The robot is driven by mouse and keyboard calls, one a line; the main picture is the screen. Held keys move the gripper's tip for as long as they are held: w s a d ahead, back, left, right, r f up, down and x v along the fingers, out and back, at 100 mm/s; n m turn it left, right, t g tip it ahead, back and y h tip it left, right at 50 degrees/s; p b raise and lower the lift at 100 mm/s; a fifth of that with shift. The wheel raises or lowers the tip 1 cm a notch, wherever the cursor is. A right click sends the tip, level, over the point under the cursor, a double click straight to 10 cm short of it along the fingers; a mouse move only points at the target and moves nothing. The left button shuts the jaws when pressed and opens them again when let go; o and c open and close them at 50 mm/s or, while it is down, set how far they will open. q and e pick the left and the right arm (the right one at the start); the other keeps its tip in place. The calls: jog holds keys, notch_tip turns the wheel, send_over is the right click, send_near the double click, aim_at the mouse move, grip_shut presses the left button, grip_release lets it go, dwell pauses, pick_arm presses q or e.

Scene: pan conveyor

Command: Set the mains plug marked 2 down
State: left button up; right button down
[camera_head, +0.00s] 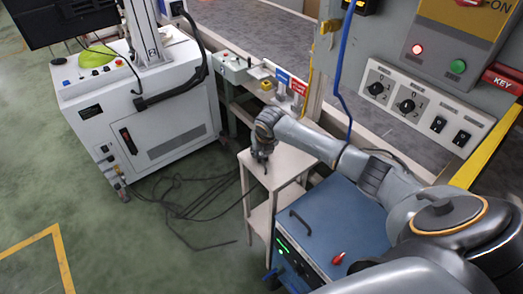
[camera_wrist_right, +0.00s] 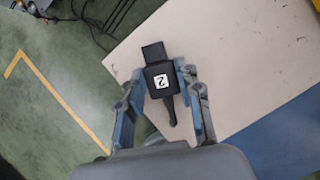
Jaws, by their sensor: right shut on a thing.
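The mains plug marked 2 (camera_wrist_right: 161,80) is black, with a white label bearing a 2. In the right wrist view it sits between the two fingers of my right gripper (camera_wrist_right: 160,92), which is shut on it. Its short cable stub points back toward my wrist. In the head view my right gripper (camera_head: 262,158) points down over the left part of a small beige side table (camera_head: 280,170). The tabletop (camera_wrist_right: 235,60) also lies behind the plug in the wrist view. I cannot tell whether the plug touches it. My left gripper is not in view.
A blue box with a handle (camera_head: 325,220) stands right of the table, below my right arm. A white machine cabinet (camera_head: 150,125) stands at the left. Black cables (camera_head: 185,205) lie on the green floor beside the table. A switch panel (camera_head: 420,105) is on the right.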

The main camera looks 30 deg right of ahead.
jog(key=shift+f, duration=0.15)
jog(key=c, duration=0.9)
grip_release()
jog(key=v, duration=1.2)
